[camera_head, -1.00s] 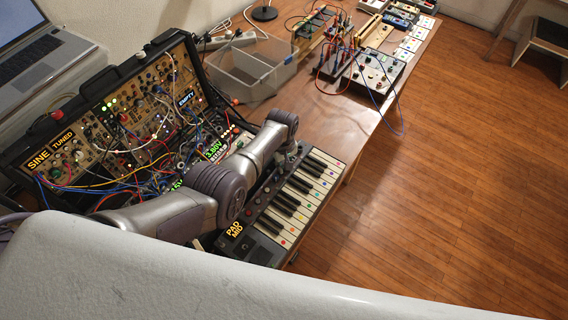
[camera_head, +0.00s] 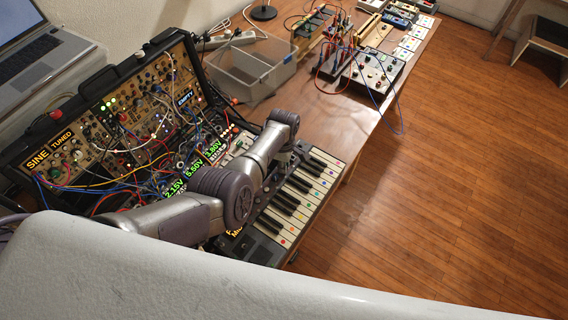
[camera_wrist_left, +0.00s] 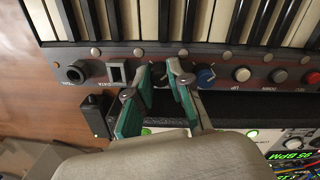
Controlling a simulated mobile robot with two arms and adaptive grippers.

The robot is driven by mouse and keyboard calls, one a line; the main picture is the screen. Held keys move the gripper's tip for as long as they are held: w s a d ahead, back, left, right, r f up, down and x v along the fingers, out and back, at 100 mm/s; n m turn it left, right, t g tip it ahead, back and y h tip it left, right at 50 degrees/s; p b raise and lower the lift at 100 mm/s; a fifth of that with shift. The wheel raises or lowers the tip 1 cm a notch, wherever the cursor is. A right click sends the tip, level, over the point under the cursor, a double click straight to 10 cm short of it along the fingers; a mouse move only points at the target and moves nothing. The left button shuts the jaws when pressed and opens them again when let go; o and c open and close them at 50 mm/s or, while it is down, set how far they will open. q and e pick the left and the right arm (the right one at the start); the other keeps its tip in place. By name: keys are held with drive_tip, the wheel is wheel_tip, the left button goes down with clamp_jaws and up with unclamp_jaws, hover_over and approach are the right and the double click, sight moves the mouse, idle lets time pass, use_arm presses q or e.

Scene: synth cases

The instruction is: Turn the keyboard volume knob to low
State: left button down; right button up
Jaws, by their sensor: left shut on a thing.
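The keyboard (camera_head: 300,197) lies along the table's front edge, its PAD display partly covered by my left arm. My left gripper (camera_head: 293,158) is over the keyboard's control strip near its far end. In the left wrist view, the green-padded fingers of my left gripper (camera_wrist_left: 160,73) are down at the strip, shut on a small control mostly hidden between them. A blue knob (camera_wrist_left: 205,76) is just right of the fingers, and a black round knob (camera_wrist_left: 76,72) is at the strip's left end. Labels are too small to read surely, so which knob is volume is unclear. My right gripper is not in view.
The modular synth case (camera_head: 110,110) with many patch cables stands close behind my left arm. A clear plastic bin (camera_head: 250,72) is beyond the keyboard. A small black box (camera_wrist_left: 97,115) is beside the strip's left end. Buttons line the strip to the right.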

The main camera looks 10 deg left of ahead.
use_arm(q)
drive_tip(key=shift+w+r+n, duration=0.15)
drive_tip(key=shift+n, duration=0.15)
drive_tip(key=c, duration=1.3)
unclamp_jaws()
drive_tip(key=shift+d, duration=0.1)
drive_tip(key=r, duration=0.7)
drive_tip(key=shift+s+r, duration=0.2)
